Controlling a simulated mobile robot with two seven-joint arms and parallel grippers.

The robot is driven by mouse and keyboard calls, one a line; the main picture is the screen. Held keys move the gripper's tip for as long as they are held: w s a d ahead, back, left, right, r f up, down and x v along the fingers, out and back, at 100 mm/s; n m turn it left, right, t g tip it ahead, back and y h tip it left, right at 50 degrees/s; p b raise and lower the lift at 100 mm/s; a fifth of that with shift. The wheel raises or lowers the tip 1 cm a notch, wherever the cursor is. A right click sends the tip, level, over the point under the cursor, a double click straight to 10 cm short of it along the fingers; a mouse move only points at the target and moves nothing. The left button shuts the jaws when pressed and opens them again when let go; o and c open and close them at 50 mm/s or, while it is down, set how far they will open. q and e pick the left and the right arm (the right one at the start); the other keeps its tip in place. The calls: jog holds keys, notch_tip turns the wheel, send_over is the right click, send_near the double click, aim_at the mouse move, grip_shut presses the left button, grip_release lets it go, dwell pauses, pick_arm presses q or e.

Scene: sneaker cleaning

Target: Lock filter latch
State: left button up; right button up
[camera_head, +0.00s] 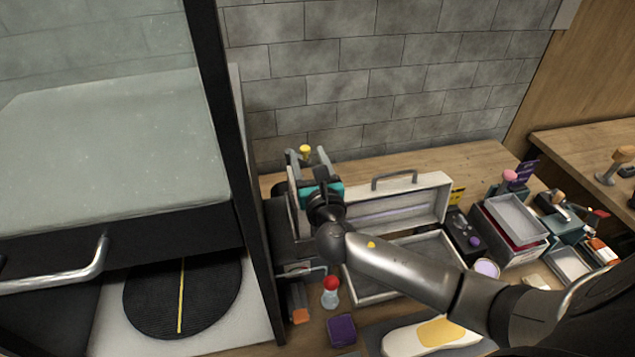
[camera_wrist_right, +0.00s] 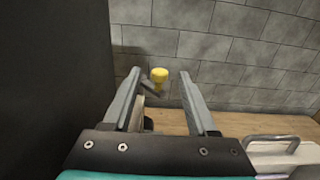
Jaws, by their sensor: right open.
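A yellow knob (camera_head: 305,149) on a short dark arm, which looks like the filter latch, stands near the wall beyond my right gripper. In the right wrist view the yellow knob (camera_wrist_right: 159,75) shows between the two fingertips. My right gripper (camera_head: 307,158) is open, its fingers pointing at the wall; in the wrist view the open gripper (camera_wrist_right: 160,80) has nothing clamped between its fingers. I cannot tell how far the knob is beyond the tips. The filter housing below is mostly hidden by my gripper and arm. My left gripper is out of view.
A dark-framed glass cabinet (camera_head: 245,190) stands close on the left. A white case with a grey handle (camera_head: 395,178) is right of the gripper. Boxes (camera_head: 515,215) crowd the right.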

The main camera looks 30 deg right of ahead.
jog(key=v, duration=0.8)
jog(key=shift+s, duration=0.3)
jog(key=shift+a, duration=0.1)
